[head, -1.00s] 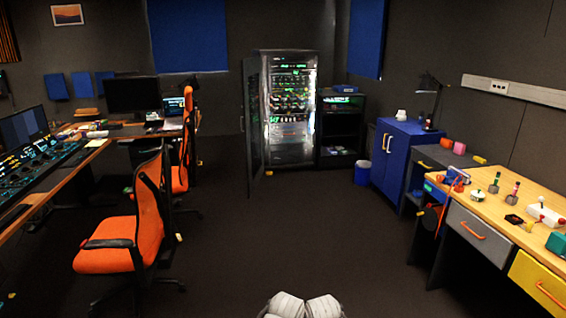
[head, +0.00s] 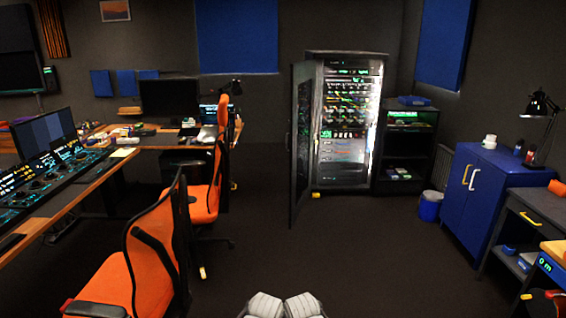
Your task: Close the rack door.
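The rack (head: 347,125) stands against the back wall, right of centre in the head view, with lit equipment inside. Its dark, see-through door (head: 302,145) is hinged on the rack's left side and stands open, swung out toward me. A small yellow item (head: 316,195) lies on the floor at the rack's foot, near the door. Neither of my grippers is in the head view. Pale parts of my own body show at the bottom centre.
Orange chairs (head: 140,262) and a console desk (head: 60,200) fill the left. A low black shelf (head: 405,150), a blue bin (head: 430,206) and a blue cabinet (head: 488,200) stand on the right. The dark floor (head: 330,250) between me and the rack is clear.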

